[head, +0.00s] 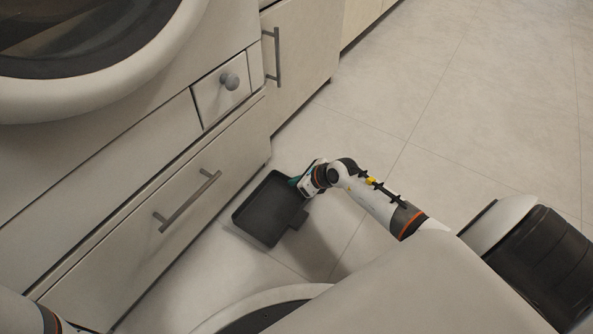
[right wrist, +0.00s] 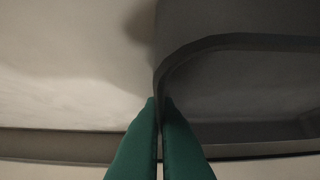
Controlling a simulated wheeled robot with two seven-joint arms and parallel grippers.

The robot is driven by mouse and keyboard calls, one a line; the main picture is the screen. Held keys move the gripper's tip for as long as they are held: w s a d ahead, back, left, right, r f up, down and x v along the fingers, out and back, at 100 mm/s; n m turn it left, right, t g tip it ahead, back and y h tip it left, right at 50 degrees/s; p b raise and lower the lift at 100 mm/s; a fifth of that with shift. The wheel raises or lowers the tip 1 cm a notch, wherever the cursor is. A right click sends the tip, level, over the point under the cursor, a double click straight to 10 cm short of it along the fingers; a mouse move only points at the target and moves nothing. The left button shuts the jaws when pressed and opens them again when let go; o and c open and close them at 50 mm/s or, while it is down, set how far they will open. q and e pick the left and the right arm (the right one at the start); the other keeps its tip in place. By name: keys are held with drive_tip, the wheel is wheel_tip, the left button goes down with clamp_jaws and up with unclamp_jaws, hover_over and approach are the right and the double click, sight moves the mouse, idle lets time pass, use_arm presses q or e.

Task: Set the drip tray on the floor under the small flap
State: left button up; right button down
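The drip tray (head: 262,212) is a dark, shallow, square tray in front of the washer's lower drawer, over the floor. My right gripper (head: 296,181) is at its upper right edge. In the right wrist view the green fingers (right wrist: 158,103) are closed together on the tray's rim (right wrist: 200,46). I cannot tell whether the tray's underside touches the floor. The small flap (head: 212,96) with a round knob looks closed, above the drawer and up and left of the tray. Only a piece of my left arm shows at the bottom left; its gripper is out of view.
The wide drawer (head: 120,255) with a bar handle (head: 188,200) stands beside the tray. The round washer door (head: 130,85) is above. A cabinet (head: 305,45) with a handle is farther back. The tiled floor (head: 480,120) to the right is clear.

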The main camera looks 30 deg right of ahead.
drive_tip(key=c, duration=1.7)
unclamp_jaws()
drive_tip(key=shift+f, duration=0.1)
drive_tip(key=shift+s+d+r+p, duration=0.1)
drive_tip(key=shift+s+r+p, duration=0.05)
drive_tip(key=shift+r+p, duration=0.2)
drive_tip(key=p+v, duration=0.8)
drive_tip(key=v, duration=0.3)
drive_tip(key=shift+s+r, duration=0.15)
drive_tip(key=shift+r, duration=0.1)
